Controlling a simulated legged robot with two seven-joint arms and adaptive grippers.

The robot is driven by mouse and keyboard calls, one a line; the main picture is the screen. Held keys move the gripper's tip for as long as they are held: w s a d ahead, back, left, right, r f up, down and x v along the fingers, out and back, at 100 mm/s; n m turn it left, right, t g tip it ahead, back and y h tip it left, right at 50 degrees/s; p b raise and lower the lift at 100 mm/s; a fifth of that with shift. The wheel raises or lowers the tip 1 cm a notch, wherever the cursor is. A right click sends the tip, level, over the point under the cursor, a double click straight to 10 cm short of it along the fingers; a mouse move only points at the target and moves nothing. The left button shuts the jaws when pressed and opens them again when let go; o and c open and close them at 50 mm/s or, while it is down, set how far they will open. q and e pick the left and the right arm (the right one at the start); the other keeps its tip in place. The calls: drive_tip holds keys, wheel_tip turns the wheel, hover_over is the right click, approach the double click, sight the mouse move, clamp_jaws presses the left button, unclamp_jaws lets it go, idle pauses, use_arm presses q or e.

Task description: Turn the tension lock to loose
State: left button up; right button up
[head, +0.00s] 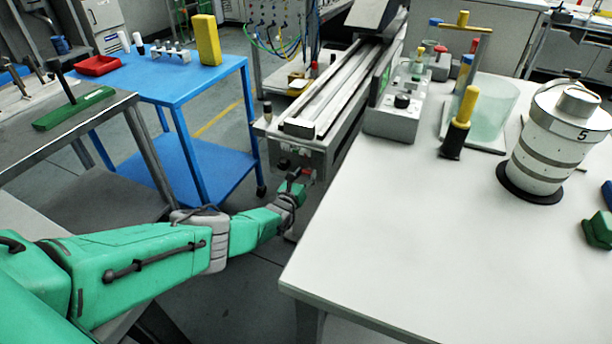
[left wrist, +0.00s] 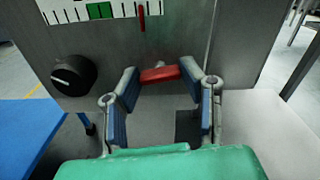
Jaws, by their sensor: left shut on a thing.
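The red lever (left wrist: 160,74), which I take for the tension lock, is on the grey front panel (left wrist: 150,45) of the long machine. In the left wrist view it lies nearly level, its right end slightly higher. My left gripper (left wrist: 165,82) is shut on it, one blue-padded finger at each end. In the head view my left gripper (head: 297,182) is at the machine's near end, where a little red (head: 306,172) shows; the fingers hide much of the lever. I cannot read any lock marking. My right gripper is not in view.
A black knob (left wrist: 73,75) sits left of the lever, below a scale (left wrist: 95,12) with a green band and red needle (left wrist: 142,16). A blue cart (head: 190,85) stands left.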

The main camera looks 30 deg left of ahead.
use_arm(q)
drive_tip(key=shift+s+a+f+n, duration=0.1)
drive_tip(key=shift+a+n, duration=0.05)
drive_tip(key=shift+n, duration=1.9)
drive_tip(key=shift+a+f+n, duration=0.1)
drive_tip(key=shift+n, duration=2)
drive_tip(key=shift+s+a+f+n, duration=0.1)
drive_tip(key=shift+a+n, duration=0.05)
drive_tip(key=shift+n, duration=1.9)
drive_tip(key=o, duration=1.1)
drive_tip(key=shift+a, duration=0.1)
drive_tip(key=shift+o, duration=0.2)
drive_tip(key=shift+w, duration=0.1)
drive_tip(key=shift+d+r, duration=0.1)
drive_tip(key=shift+d, duration=0.1)
drive_tip(key=shift+d, duration=0.1)
